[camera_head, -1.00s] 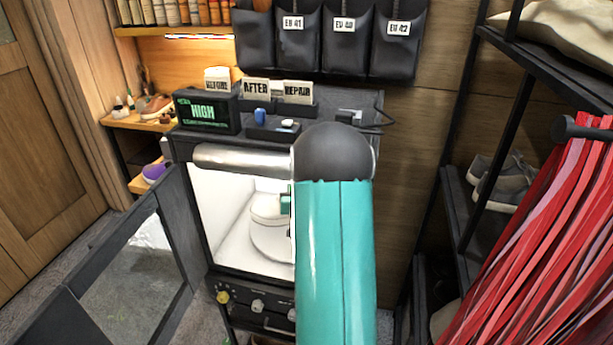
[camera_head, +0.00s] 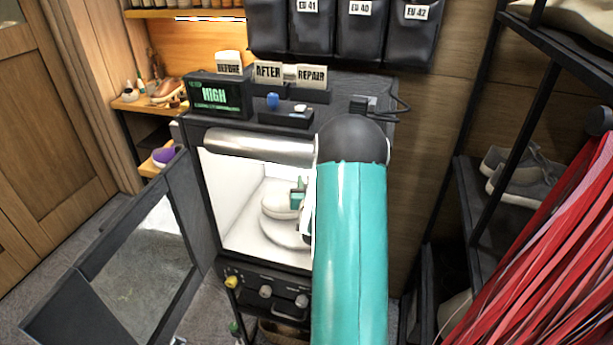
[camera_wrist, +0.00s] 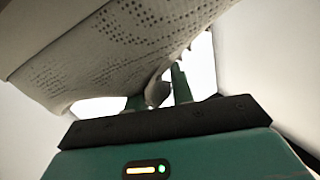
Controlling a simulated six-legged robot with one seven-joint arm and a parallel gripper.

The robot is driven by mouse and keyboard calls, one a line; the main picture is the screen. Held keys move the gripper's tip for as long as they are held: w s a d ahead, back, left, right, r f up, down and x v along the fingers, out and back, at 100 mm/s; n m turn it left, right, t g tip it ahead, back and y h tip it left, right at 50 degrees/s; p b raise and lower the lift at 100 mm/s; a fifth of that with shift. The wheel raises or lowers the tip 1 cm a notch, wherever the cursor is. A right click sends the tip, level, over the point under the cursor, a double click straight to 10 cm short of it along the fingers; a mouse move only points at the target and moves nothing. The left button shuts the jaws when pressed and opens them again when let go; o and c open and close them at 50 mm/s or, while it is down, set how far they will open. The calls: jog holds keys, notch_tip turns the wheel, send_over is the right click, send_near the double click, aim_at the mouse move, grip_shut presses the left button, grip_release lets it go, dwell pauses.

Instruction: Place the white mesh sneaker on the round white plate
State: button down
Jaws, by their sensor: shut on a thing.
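The white mesh sneaker (camera_head: 279,203) is inside the lit white cabinet, over the round white plate (camera_head: 285,233). In the wrist view the sneaker's perforated upper (camera_wrist: 125,45) fills the top of the picture. My gripper (camera_head: 298,196) is shut on the sneaker, its green fingers (camera_wrist: 160,95) meeting at a part of the upper. My teal arm hides the right side of the cabinet and part of the plate. I cannot tell whether the sole touches the plate.
The cabinet's glass door (camera_head: 146,259) stands open at the left. Its white walls (camera_head: 237,185) are close around my gripper. Control knobs (camera_head: 265,291) lie below the opening. A display (camera_head: 215,94) and label cards (camera_head: 268,72) sit on top. A shoe rack stands at the right.

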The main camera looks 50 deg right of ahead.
jog(key=shift+d+f, duration=0.1)
jog(key=shift+f, duration=0.3)
jog(key=shift+f, duration=0.3)
jog(key=c, duration=1.1)
grip_release()
